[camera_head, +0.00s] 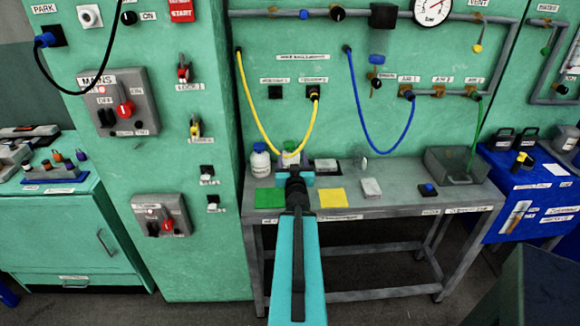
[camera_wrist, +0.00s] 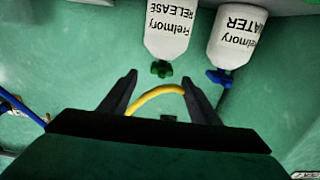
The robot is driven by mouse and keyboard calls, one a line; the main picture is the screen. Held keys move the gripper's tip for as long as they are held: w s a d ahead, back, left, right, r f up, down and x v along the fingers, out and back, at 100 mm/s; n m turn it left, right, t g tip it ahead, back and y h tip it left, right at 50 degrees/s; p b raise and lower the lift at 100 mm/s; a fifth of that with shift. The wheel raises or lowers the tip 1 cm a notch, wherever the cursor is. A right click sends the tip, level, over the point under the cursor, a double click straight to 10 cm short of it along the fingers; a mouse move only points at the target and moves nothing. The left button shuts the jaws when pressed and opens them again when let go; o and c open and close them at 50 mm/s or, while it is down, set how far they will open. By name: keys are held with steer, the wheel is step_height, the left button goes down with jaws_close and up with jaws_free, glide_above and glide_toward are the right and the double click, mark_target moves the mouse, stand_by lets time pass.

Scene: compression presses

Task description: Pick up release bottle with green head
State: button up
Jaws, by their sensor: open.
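The release bottle (camera_wrist: 172,32) is white with black lettering and a green head (camera_wrist: 161,69). In the wrist view it appears upside down at the top centre, its lower end cut off by the frame edge. In the head view the release bottle (camera_head: 290,158) stands on the bench, partly hidden behind my gripper (camera_head: 295,178). In the wrist view my gripper (camera_wrist: 160,82) is open and empty, its two fingers apart, with the green head just beyond and between the fingertips. No contact shows.
A white water bottle (camera_wrist: 238,38) with a blue head (camera_wrist: 218,77) stands close beside it. A yellow hose (camera_head: 262,125) hangs from the wall panel near the bottles. Green (camera_head: 269,198) and yellow (camera_head: 332,198) squares lie on the bench (camera_head: 395,180).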

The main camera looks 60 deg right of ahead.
mark_target(290, 148)
steer(key=shift+w+d+f, duration=0.1)
steer(key=shift+f, duration=0.05)
steer(key=b+x, duration=0.1)
steer(key=b, duration=0.2)
steer(key=shift+w+d, duration=0.25)
steer(key=shift+d, duration=0.05)
steer(key=shift+w+d+b, duration=0.2)
steer(key=shift+d+b, duration=0.1)
steer(key=shift+b, duration=0.35)
steer(key=shift+d, duration=0.1)
steer(key=shift+r+p+x, duration=0.1)
steer(key=shift+p+x, duration=0.1)
steer(key=shift+x, duration=1.1)
steer(key=shift+r+p+x, duration=0.15)
steer(key=shift+p+x, duration=0.05)
steer(key=shift+x, duration=1.1)
steer(key=shift+w, duration=0.2)
steer(key=shift+a, duration=0.2)
